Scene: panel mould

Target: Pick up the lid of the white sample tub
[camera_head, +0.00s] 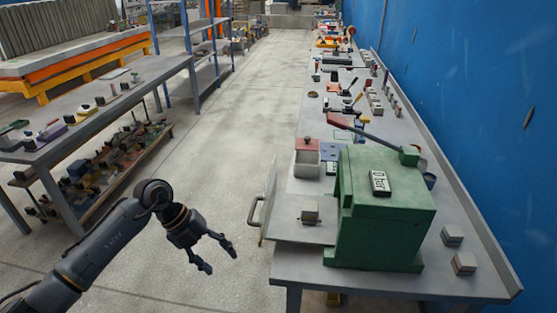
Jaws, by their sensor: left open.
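My left gripper (219,259) is open and empty. It hangs over the floor aisle, left of the bench and well in front of the tub, apart from everything. My right gripper is not in view.
A metal handle (256,212) sticks out at the bench's left edge. The aisle (215,130) is clear.

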